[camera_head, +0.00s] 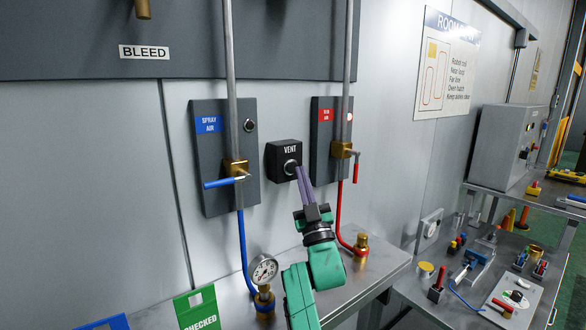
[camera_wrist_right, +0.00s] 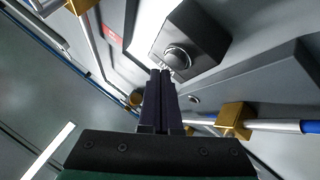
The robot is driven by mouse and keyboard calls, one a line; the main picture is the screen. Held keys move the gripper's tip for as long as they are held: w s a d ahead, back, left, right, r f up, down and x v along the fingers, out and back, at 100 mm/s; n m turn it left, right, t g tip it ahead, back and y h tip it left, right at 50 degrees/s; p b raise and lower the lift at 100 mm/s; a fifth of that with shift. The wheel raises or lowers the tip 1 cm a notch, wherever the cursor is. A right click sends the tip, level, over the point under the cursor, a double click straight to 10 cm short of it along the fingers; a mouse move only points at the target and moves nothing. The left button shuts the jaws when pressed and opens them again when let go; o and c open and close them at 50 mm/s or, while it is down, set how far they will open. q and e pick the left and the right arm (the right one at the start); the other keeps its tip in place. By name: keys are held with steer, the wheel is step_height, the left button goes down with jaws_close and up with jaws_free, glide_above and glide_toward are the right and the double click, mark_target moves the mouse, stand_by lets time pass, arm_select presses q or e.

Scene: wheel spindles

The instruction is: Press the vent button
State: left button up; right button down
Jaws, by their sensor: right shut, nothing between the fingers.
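The vent button (camera_head: 290,167) is a round dark button with a light ring, set in a black box labelled VENT (camera_head: 283,150) on the wall. It also shows in the right wrist view (camera_wrist_right: 177,58). My right gripper (camera_head: 298,170) is shut and empty, with its long purple-grey fingers pointing up at the button. In the right wrist view, the fingertips (camera_wrist_right: 160,72) lie at the lower edge of the button; I cannot tell whether they touch it. My left gripper is out of view.
A blue-handled valve (camera_head: 235,170) on the SPRAY AIR panel stands left of the vent box. A red-handled valve (camera_head: 344,150) is close on the right. A pressure gauge (camera_head: 264,269) stands on the metal bench below, near my arm.

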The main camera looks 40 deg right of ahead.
steer(key=s, duration=0.5)
steer(key=shift+p, duration=0.4)
stand_by(0.7)
